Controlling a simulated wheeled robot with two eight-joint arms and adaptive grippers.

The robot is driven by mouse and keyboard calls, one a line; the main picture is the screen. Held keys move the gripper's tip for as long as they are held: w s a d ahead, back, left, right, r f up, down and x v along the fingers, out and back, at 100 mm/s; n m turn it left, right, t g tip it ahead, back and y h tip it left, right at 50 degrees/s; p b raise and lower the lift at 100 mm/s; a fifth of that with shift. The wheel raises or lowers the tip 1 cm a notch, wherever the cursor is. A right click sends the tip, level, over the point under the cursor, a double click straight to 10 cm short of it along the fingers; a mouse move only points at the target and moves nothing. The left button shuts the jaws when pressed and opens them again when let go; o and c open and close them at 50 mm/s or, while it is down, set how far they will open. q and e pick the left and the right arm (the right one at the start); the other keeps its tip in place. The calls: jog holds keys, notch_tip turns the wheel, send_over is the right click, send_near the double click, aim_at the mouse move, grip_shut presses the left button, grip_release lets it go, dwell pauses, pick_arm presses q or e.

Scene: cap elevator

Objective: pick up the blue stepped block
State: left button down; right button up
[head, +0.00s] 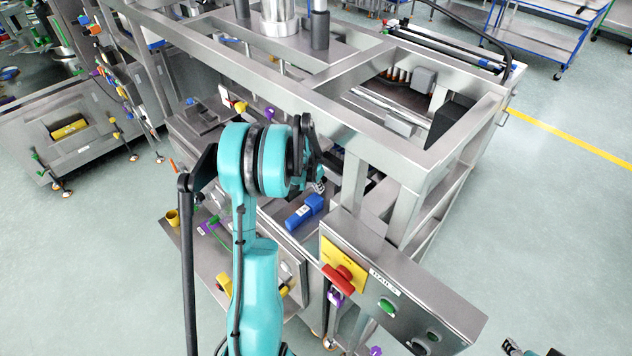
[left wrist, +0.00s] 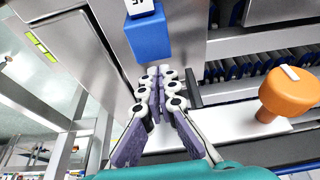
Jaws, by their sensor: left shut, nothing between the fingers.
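The blue stepped block (head: 305,212) lies on the metal machine in the middle of the head view, with a white label on one end. In the left wrist view the blue block (left wrist: 150,38) is at the top, just beyond the fingertips. My left gripper (head: 319,186) is just above and beside the block in the head view, partly hidden behind its own arm. In the left wrist view its fingers (left wrist: 159,72) are together and empty, apart from the block. My right gripper (head: 512,347) shows only in part at the bottom right edge.
A metal frame (head: 395,160) rises behind and right of the block. A control box (head: 405,290) with a red emergency knob (head: 338,277) stands in front of it. The left wrist view shows an orange knob (left wrist: 286,92) on the right and a row of dark slots (left wrist: 262,65).

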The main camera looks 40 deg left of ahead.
aim_at(308, 205)
pick_arm(q)
jog(key=shift+x, duration=1.25)
jog(key=s+b, duration=0.1)
jog(key=s, duration=0.2)
jog(key=s+b, duration=0.1)
jog(key=s, duration=0.3)
jog(key=shift+a+b, duration=0.2)
jog(key=shift+b, duration=0.1)
jog(key=shift+w, duration=0.1)
